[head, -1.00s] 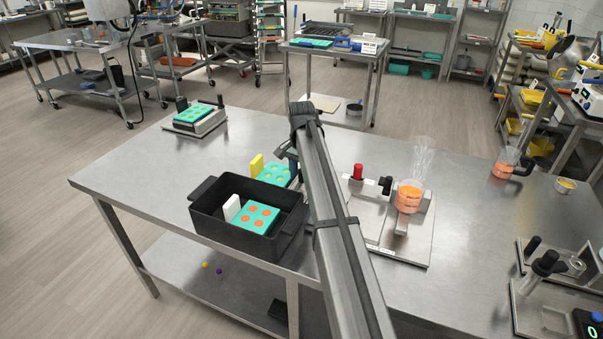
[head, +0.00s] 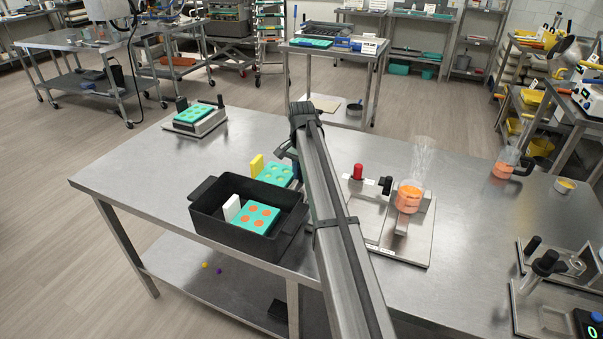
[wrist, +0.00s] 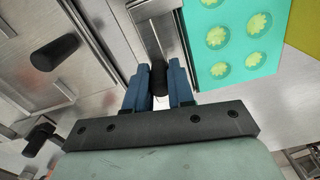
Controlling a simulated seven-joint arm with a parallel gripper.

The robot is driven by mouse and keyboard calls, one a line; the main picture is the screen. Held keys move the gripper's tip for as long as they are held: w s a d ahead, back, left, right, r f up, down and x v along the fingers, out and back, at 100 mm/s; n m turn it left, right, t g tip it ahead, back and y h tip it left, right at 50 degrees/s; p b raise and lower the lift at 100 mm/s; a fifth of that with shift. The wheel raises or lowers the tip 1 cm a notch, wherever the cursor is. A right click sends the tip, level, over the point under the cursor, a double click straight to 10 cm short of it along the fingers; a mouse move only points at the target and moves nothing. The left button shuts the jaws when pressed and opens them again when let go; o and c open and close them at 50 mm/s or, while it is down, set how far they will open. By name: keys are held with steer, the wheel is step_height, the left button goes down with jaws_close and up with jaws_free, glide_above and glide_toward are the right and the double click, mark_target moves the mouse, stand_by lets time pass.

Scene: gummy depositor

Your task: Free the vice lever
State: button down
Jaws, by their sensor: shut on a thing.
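My gripper's two blue fingers (wrist: 160,85) are closed around the dark vice lever (wrist: 158,83) in the wrist view. The lever's grip sits between the fingertips, at the lower end of a metal channel (wrist: 152,30). Beside it on the right is a teal mould (wrist: 238,45) with pale yellow-green cavities. In the head view the same teal mould (head: 273,174) stands behind the black bin, next to a yellow block (head: 257,164). My arm hides the lever and most of the gripper there.
A black bin (head: 205,219) holds a teal mould with orange fillings and a white block. Right of my arm is a metal fixture (head: 410,246) with a red knob (head: 358,171) and a beaker of orange liquid (head: 409,196). Black handles (wrist: 55,52) stand left of the gripper.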

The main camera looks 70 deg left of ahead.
steer(key=shift+w, duration=0.1)
steer(key=m, duration=0.1)
steer(key=d+m, duration=0.1)
steer(key=shift+w+d+m, duration=0.1)
steer(key=shift+w+m, duration=0.2)
steer(key=shift+w, duration=0.05)
steer(key=d+m, duration=0.1)
steer(key=m, duration=0.2)
steer(key=shift+w+d+m, duration=0.3)
steer(key=shift+w+d, duration=0.05)
steer(key=d+m, duration=0.1)
steer(key=m, duration=0.2)
steer(key=shift+w+d, duration=0.1)
steer(key=shift+d, duration=0.25)
steer(key=shift+d+m, duration=0.3)
steer(key=shift+m, duration=0.4)
steer(key=shift+d+m, duration=0.3)
steer(key=shift+m, duration=0.4)
steer(key=c, duration=1)
jaws_free()
steer(key=shift+o, duration=0.2)
step_height(320, 180, up, 14)
